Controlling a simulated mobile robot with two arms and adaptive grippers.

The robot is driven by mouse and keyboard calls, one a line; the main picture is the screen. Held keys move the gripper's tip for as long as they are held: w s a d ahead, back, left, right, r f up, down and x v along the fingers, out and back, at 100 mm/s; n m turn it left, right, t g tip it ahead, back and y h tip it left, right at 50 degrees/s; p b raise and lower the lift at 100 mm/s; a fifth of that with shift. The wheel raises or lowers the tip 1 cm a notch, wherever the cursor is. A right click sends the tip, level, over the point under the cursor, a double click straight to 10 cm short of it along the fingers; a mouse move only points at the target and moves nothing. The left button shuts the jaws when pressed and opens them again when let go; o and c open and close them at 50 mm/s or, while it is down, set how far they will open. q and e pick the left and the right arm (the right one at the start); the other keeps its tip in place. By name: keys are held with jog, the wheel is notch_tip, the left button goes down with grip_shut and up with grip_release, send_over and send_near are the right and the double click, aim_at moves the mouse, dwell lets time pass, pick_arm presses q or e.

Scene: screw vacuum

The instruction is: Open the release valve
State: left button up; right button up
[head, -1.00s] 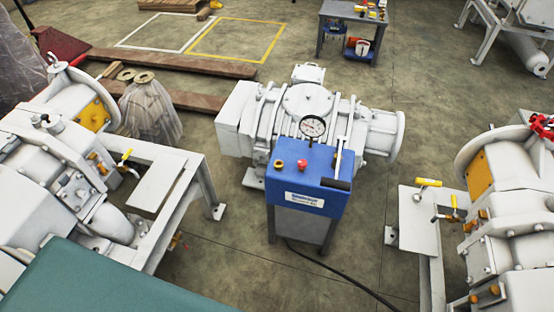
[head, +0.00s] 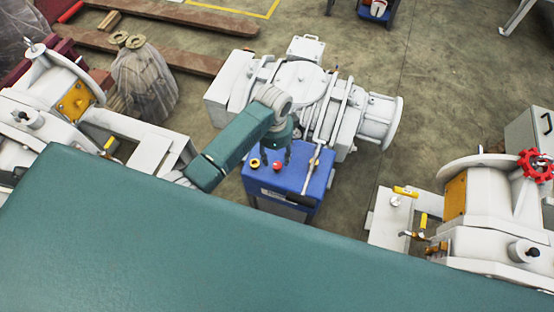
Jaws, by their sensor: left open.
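A blue control box (head: 318,185) stands in front of a white pump (head: 302,78) in the head view. On its top are a yellow button (head: 255,163), a red button (head: 277,168) and a long-handled lever (head: 313,165) at the right. I cannot tell which part is the release valve. My left gripper (head: 276,157) points down over the back of the box top, beside the buttons and left of the lever. It is open, with nothing seen between its fingers. The round gauge is hidden behind my left arm. My right gripper is out of view.
White machines stand at the left (head: 40,110) and right (head: 490,205); the right one has a red handwheel (head: 536,166) and a yellow-handled valve (head: 405,192). Wooden beams (head: 165,47) and a wrapped sack (head: 145,80) lie at the back left. Floor right of the box is clear.

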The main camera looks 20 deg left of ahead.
aim_at(277, 165)
pick_arm(q)
jog(key=shift+w+f+m, duration=0.25)
jog(key=shift+w+f, duration=0.15)
jog(key=shift+f, duration=0.15)
jog(key=shift+w+f+m, duration=0.25)
jog(key=shift+w+f, duration=0.1)
jog(key=shift+f, duration=0.2)
notch_tip(277, 165, down, 6)
jog(key=shift+w+r+b, duration=0.1)
jog(key=shift+r+b, duration=0.1)
jog(key=shift+b, duration=0.1)
jog(key=shift+f, duration=0.55)
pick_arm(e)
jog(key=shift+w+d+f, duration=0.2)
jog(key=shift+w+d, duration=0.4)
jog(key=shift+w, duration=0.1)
pick_arm(q)
jog(key=c, duration=1.2)
jog(key=shift+o, duration=0.2)
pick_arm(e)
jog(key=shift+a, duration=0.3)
